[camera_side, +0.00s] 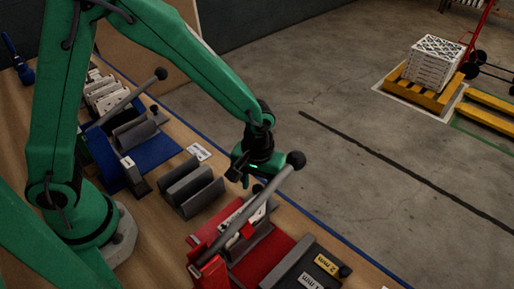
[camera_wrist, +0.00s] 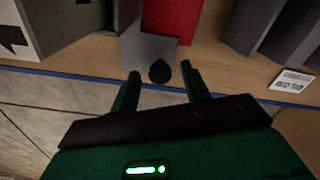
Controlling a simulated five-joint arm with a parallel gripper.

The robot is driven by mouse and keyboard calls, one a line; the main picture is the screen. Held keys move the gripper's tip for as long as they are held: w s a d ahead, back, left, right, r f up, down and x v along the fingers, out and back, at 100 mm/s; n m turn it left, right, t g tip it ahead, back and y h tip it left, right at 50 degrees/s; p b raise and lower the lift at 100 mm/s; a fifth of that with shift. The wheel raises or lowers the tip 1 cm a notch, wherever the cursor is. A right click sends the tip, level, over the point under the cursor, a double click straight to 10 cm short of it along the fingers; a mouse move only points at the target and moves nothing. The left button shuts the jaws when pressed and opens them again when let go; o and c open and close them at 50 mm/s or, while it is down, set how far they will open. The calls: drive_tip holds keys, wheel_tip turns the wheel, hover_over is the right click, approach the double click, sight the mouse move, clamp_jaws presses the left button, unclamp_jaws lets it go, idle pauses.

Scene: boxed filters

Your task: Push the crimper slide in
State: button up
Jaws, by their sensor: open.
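The red crimper (camera_side: 210,238) stands at the front of the bench in the side view. Its long grey lever ends in a black ball. In the wrist view a grey plate (camera_wrist: 150,48), apparently the crimper slide, lies beside a red surface (camera_wrist: 173,18), with a dark round knob (camera_wrist: 159,72) at its near edge. My gripper (camera_side: 238,178) is just beyond the crimper, pointing down by the lever. In the wrist view my gripper (camera_wrist: 160,68) is open, with one finger on each side of the knob. I cannot tell whether either finger touches it.
A grey slotted rack (camera_side: 190,187) stands left of the crimper. A blue station (camera_side: 150,150) with its own lever is farther left. The bench's blue-lined edge runs close to my gripper.

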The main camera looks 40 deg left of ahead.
sight(273, 208)
clamp_jaws()
drive_tip(key=shift+d, duration=2.8)
unclamp_jaws()
drive_tip(key=shift+a, duration=0.15)
